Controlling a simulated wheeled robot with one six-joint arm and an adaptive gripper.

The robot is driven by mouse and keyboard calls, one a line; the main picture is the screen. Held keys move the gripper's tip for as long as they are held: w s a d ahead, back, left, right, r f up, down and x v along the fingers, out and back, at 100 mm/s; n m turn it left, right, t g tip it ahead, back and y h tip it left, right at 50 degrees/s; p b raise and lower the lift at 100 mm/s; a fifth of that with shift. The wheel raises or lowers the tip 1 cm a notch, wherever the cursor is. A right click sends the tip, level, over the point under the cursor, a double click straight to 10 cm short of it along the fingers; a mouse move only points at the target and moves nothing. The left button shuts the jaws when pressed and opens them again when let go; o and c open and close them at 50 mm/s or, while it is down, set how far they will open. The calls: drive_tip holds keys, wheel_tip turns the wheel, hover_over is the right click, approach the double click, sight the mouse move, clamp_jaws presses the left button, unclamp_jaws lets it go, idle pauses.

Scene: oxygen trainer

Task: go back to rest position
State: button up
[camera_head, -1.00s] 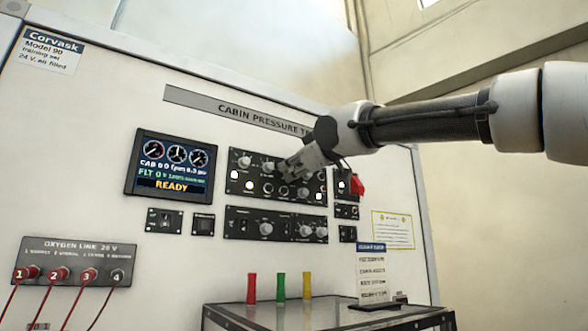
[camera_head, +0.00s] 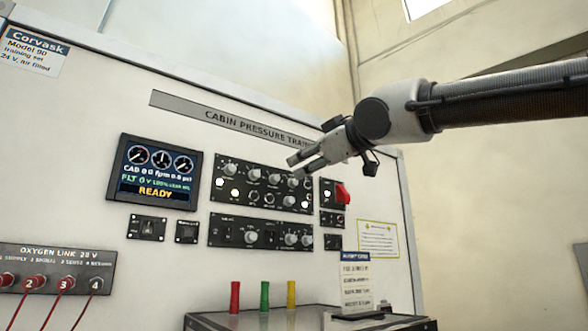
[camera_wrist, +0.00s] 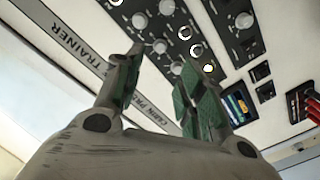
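My gripper (camera_head: 300,165) is in front of the upper knob panel (camera_head: 262,190) of the cabin pressure trainer (camera_head: 100,95), near its right end. In the wrist view my gripper (camera_wrist: 153,82) has its two fingers spread apart with nothing between them. The panel's knobs (camera_wrist: 160,46) show beyond the fingertips, and the fingers look clear of them. The fingers hide part of the panel in the wrist view. The display (camera_head: 155,173) reads READY.
A red switch (camera_head: 342,193) is right of the upper panel. A lower knob panel (camera_head: 260,233) sits beneath. Red, green and yellow upright pieces (camera_head: 264,296) stand on a dark-topped table (camera_head: 215,320) in front. Cables hang from the oxygen link panel (camera_head: 60,262). Open room lies right of the trainer.

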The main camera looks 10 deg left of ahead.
drive_tip(key=shift+s+d, duration=0.4)
drive_tip(key=shift+d, duration=0.05)
drive_tip(key=w+d+f+m+h, duration=0.3)
drive_tip(key=d+f+m+h, duration=0.2)
drive_tip(key=d+f, duration=0.9)
drive_tip(key=w+d+f+m+h, duration=0.2)
drive_tip(key=d+f+m+h, duration=0.25)
drive_tip(key=d+f, duration=0.95)
drive_tip(key=s+d+f+m+g+h, duration=0.2)
drive_tip(key=s+d+f+m+g, duration=0.1)
drive_tip(key=s+d+f, duration=0.6)
drive_tip(key=s+d+f+m+g+h, duration=0.2)
drive_tip(key=s+d+f+m+g, duration=0.2)
drive_tip(key=s+d+f, duration=0.6)
wheel_tip(320, 180, down, 4)
drive_tip(key=shift+s+d+f, duration=0.25)
drive_tip(key=shift+s+d, duration=0.05)
drive_tip(key=shift+s, duration=0.1)
drive_tip(key=shift+m, duration=0.25)
